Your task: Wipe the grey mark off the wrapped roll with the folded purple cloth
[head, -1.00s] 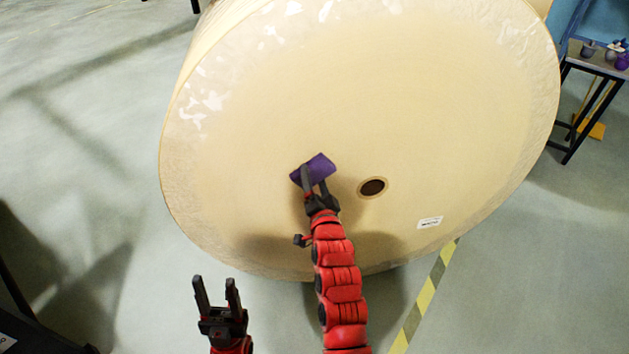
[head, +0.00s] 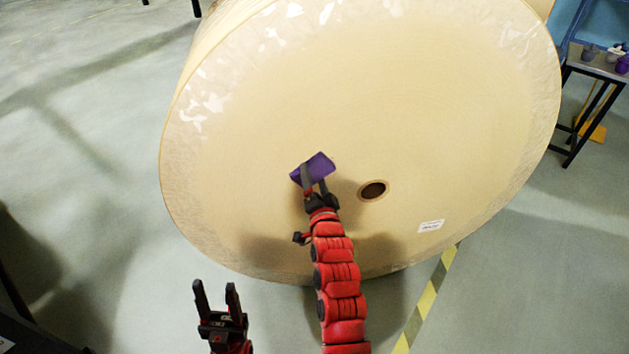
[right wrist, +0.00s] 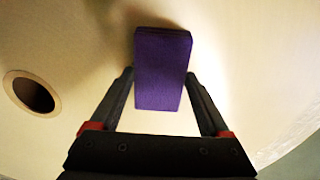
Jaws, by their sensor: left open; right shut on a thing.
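The wrapped roll (head: 430,110) is a huge cream cylinder with its round end face toward me. The folded purple cloth (head: 316,168) is at the face, left of the dark core hole (head: 373,190). My right gripper (head: 315,187) is shut on the cloth, which also shows between its fingers in the right wrist view (right wrist: 162,75). The cloth looks close against the face; I cannot tell if it touches. I see no grey mark on the visible face; the cloth and gripper hide part of it. My left gripper (head: 216,296) is open and empty, low in front of the roll.
A white label (head: 431,226) is on the face, lower right. A small table (head: 598,68) with several small items stands at the far right. Yellow-black floor tape (head: 425,305) runs beneath the roll's right side. The floor at left is largely clear.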

